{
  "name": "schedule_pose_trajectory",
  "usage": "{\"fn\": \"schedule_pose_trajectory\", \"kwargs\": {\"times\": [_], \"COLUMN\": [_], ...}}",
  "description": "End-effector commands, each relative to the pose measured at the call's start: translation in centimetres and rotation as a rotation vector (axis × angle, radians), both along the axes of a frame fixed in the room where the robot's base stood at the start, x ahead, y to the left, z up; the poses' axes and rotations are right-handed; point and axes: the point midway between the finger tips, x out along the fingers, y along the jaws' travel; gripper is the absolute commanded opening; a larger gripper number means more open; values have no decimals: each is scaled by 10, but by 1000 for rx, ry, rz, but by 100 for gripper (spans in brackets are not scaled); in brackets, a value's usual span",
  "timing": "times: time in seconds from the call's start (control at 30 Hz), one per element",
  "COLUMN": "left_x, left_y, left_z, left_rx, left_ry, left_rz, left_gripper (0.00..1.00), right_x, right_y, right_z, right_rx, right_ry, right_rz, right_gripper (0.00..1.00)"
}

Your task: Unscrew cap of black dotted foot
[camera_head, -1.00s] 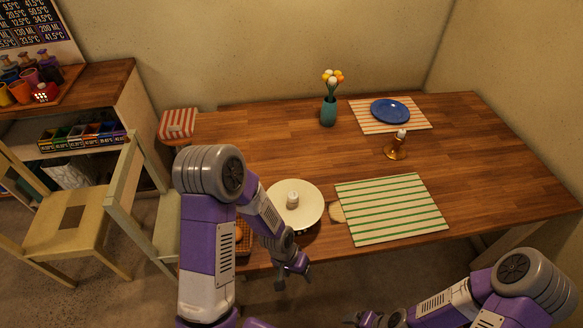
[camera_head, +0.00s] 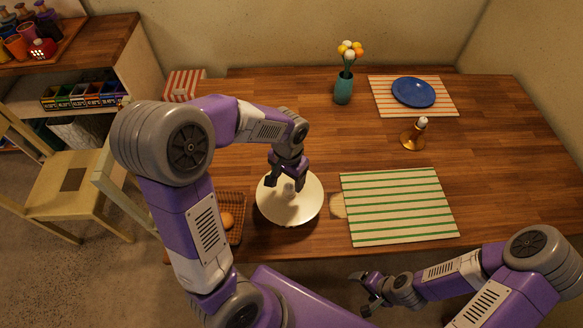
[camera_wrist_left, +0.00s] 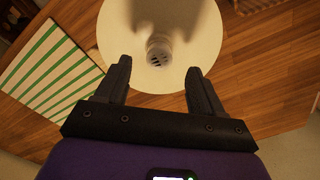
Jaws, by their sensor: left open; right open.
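A small pale cylindrical piece (camera_wrist_left: 158,48) with dark dots on its top stands on a round cream plate (camera_head: 290,212) at the table's front left. The plate also shows in the left wrist view (camera_wrist_left: 118,72). My left gripper (camera_head: 284,184) is over the plate, open, with its fingers pointing down. In the left wrist view the dotted piece lies beyond and between the open fingertips (camera_wrist_left: 159,68); I see no contact. In the head view the gripper partly hides the piece. My right gripper (camera_head: 362,293) is open and empty in front of the table.
A green-striped mat (camera_head: 398,207) lies right of the plate, with a round tan item (camera_head: 338,206) between. A basket (camera_head: 232,208) is to the left. A brass candle holder (camera_head: 412,137), teal vase (camera_head: 344,88) and blue plate (camera_head: 413,92) stand farther back.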

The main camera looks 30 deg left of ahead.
Motion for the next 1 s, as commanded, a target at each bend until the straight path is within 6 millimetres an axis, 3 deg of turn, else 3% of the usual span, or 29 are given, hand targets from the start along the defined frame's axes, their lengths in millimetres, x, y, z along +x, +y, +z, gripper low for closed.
{"fn": "schedule_pose_trajectory", "kwargs": {"times": [0.1, 0.23, 0.63, 1.0], "left_x": [-1, 0, 0, 0], "left_y": [0, 0, 0, 0], "left_z": [-22, -36, -43, -43], "left_rx": [1, 0, -1, -1], "left_ry": [4, 3, 0, -1], "left_rz": [1, 1, 1, 1], "left_gripper": [68, 68, 68, 13], "right_x": [0, 0, 1, 1], "right_y": [0, 0, 0, 0], "right_z": [-7, -10, -11, -11], "right_rx": [0, 0, 0, 0], "right_ry": [0, -1, -1, -1], "right_rz": [0, 0, 0, 0], "right_gripper": [87, 87, 87, 87]}}
